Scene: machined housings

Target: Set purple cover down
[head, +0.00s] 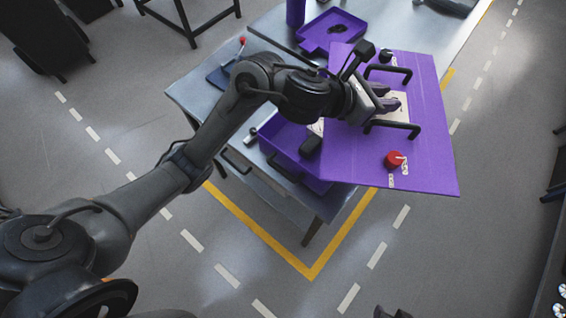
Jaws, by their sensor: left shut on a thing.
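The purple cover (432,150) is a large flat plate with two black bar handles (395,129) and a red knob (394,159) near its front edge. My left gripper (384,97) is over the middle of the cover, between the two handles, and is shut on it. The exact grip point is hard to make out. The cover appears to be above the table level and hides part of the table's right side and front corner. My right gripper is not clearly in view.
A purple open box (283,158) stands on the grey table (205,98), partly under the cover. A purple tray (318,36) and a purple cylinder (295,12) stand at the back. A red-tipped item (242,41) is at the table's back left. Floor beyond the front corner is clear.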

